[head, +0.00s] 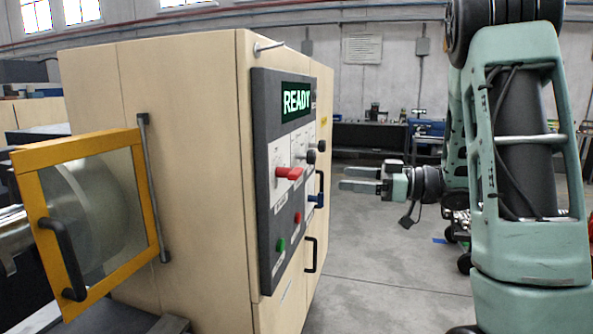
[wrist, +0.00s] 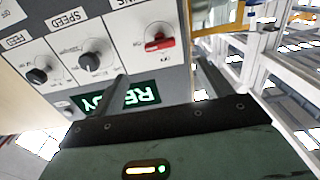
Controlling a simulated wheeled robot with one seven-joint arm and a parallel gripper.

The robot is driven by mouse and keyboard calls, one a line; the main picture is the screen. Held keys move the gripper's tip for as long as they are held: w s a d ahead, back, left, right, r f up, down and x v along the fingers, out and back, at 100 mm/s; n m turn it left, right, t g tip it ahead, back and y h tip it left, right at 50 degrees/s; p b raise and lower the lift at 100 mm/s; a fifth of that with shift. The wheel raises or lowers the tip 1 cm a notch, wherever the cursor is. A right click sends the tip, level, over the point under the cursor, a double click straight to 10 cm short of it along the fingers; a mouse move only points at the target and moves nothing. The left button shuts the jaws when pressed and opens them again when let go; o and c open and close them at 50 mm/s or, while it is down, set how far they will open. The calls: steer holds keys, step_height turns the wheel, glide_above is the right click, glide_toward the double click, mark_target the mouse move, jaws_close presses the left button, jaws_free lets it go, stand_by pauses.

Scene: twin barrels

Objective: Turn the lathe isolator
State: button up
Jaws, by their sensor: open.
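The lathe isolator, a red handle on a white plate (head: 289,173), sits on the dark control panel below the green READY display (head: 297,101). Its bar looks about horizontal. In the wrist view, turned upside down, the red isolator (wrist: 160,43) shows at the upper middle, with the display (wrist: 118,99) partly behind a finger. My gripper (head: 345,178) is open and empty, pointing left at the panel, with a clear gap to it. In the wrist view my fingers (wrist: 160,72) reach up towards the isolator without touching it.
Black speed (wrist: 90,60) and feed (wrist: 40,75) knobs sit beside the isolator. A green button (head: 281,245), a red button (head: 297,218) and a blue handle (head: 316,200) are lower. The yellow-framed guard door (head: 85,155) stands at left. The floor (head: 385,260) right of the cabinet is clear.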

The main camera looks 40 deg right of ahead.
mark_target(301, 174)
steer(key=p+x, duration=0.3)
steer(key=x, duration=1)
steer(key=shift+w+a+p, duration=0.1)
steer(key=shift+p, duration=0.3)
steer(key=c, duration=1)
